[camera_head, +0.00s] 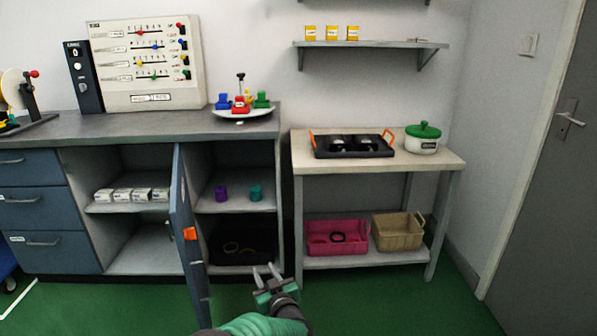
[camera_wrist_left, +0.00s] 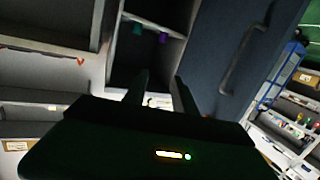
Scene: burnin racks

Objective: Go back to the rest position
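My left gripper (camera_head: 268,271) shows at the bottom middle of the head view. Its two fingers point up and stand apart, with nothing seen between them. It is in front of the open cabinet, just right of the open cabinet door (camera_head: 187,240). In the left wrist view, the dark fingers (camera_wrist_left: 160,90) are also apart and empty, with a blue door panel (camera_wrist_left: 245,50) close on the right. My right gripper is in neither view.
The cabinet holds a purple cup (camera_head: 221,193), a teal cup (camera_head: 255,192) and white boxes (camera_head: 130,195). A wooden table (camera_head: 450,163) at right bears a black tray (camera_head: 352,147) and a green-lidded pot (camera_head: 422,139); a pink basket (camera_head: 337,238) is below. The green floor at right is clear.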

